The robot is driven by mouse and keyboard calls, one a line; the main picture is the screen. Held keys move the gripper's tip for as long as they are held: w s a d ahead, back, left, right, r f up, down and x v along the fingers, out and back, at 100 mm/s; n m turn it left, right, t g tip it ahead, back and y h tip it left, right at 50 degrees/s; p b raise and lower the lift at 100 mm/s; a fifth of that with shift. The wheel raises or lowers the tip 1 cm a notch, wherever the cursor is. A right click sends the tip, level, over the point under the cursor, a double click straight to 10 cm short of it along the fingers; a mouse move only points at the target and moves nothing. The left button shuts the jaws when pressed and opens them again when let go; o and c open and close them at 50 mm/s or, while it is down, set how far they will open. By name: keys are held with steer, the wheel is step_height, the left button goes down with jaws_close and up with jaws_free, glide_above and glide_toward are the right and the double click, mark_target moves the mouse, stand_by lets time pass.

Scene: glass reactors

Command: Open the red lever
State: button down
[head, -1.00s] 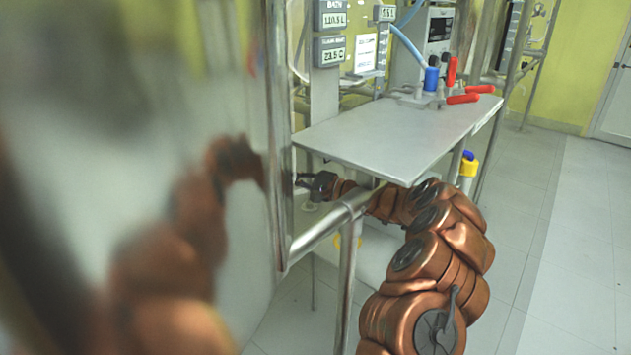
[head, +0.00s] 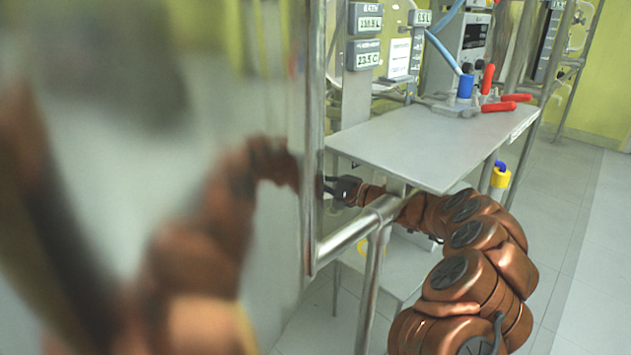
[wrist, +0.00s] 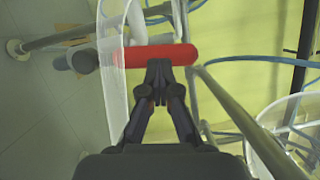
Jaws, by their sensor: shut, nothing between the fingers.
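A red lever (wrist: 160,55) lies crosswise in the wrist view, right in front of my gripper (wrist: 159,66). The fingers are shut with nothing between them, and their tips overlap the lever's lower edge in the picture; I cannot tell whether they touch it. In the head view my gripper (head: 330,186) is below the metal shelf, beside the upright post. This lever is hidden in the head view. Other red handles, one upright (head: 488,79) and others lying flat (head: 498,106), stand on the shelf beside a blue one.
The metal shelf (head: 420,148) is above my arm. A steel rail (head: 352,236) and an upright post (head: 312,130) are close to my gripper. A clear curved glass wall (wrist: 115,85) stands left of the fingers. The floor at the right is open.

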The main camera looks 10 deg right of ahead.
steer(key=w+d+p+v, duration=0.2)
steer(key=p+v, duration=0.2)
steer(key=v, duration=0.9)
steer(key=shift+f, duration=0.2)
